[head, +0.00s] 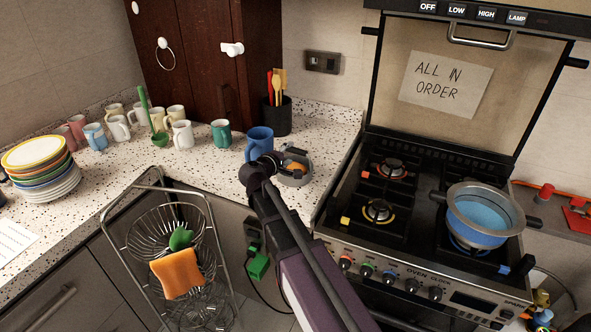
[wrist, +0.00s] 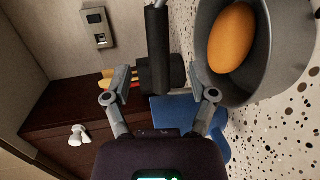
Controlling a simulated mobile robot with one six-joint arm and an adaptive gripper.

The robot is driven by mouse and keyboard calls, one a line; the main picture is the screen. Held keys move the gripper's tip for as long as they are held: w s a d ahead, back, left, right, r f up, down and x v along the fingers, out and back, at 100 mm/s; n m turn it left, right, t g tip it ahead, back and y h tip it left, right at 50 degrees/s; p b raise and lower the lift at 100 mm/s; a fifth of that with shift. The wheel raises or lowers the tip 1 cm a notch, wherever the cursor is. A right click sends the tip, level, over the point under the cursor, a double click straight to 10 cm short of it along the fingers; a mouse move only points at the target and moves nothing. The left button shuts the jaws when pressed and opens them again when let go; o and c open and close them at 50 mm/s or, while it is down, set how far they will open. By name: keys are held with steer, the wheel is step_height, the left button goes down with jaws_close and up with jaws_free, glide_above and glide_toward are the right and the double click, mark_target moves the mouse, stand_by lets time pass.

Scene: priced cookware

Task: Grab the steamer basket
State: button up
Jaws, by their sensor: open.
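A small round grey vessel (head: 295,179), which looks like the steamer basket, sits on the speckled counter beside the blue mug. It holds an orange egg-shaped thing (wrist: 231,38). In the wrist view the grey vessel (wrist: 283,62) fills the upper right, close beside my right finger. My gripper (wrist: 160,96) is open with nothing held. A dark bar (wrist: 157,45) with a grey upper end shows between and beyond the fingertips; I cannot tell how it joins the vessel. In the head view my gripper (head: 272,160) is at the vessel's left side, and my arm hides part of the area.
A blue mug (head: 259,143) stands close behind my gripper, with a black utensil holder (head: 278,118) behind it. Several mugs and stacked plates (head: 42,170) line the counter. The stove (head: 420,215) at right bears a pot (head: 482,232). A wire rack (head: 130,240) stands in front.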

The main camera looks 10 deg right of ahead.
mark_target(293, 152)
steer(key=shift+x, duration=1.8)
steer(key=shift+s, duration=0.1)
jaws_close()
